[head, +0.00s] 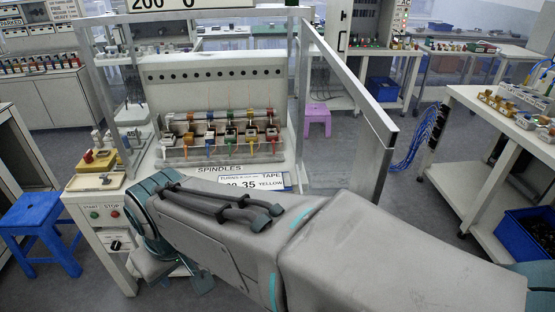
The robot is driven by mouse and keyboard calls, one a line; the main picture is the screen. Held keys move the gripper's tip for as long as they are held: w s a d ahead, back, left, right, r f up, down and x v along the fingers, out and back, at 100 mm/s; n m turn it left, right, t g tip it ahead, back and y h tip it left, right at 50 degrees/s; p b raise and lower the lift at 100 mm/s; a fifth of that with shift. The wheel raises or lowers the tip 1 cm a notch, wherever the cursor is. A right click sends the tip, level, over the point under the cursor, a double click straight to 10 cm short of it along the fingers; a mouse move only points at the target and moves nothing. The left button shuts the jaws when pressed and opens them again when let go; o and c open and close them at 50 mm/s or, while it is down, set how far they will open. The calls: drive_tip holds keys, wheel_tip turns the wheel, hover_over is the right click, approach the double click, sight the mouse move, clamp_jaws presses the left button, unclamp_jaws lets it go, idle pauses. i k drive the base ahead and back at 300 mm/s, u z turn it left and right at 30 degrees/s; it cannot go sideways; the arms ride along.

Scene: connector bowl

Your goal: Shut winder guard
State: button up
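The winder guard (376,165) is a clear panel in a grey metal frame. It stands open, swung out from the right post of the winder toward me. The winder (215,88) stands at left centre, with a row of coloured spindles (230,136) inside its open front. My arm stretches from the lower right across the winder's front edge, left of the guard's free end. No contact between my arm and the guard shows.
A blue stool (35,222) stands on the left. A bench with parts (515,125) and a blue bin (527,235) are on the right. A pink stool (317,118) shows behind the clear panel. Floor is free between the guard and the right bench.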

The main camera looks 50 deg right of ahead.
sight(379, 134)
drive_tip(key=u, duration=0.35)
drive_tip(key=k, duration=0.65)
drive_tip(key=z, duration=0.5)
drive_tip(key=k, duration=0.8)
drive_tip(key=z, duration=0.8)
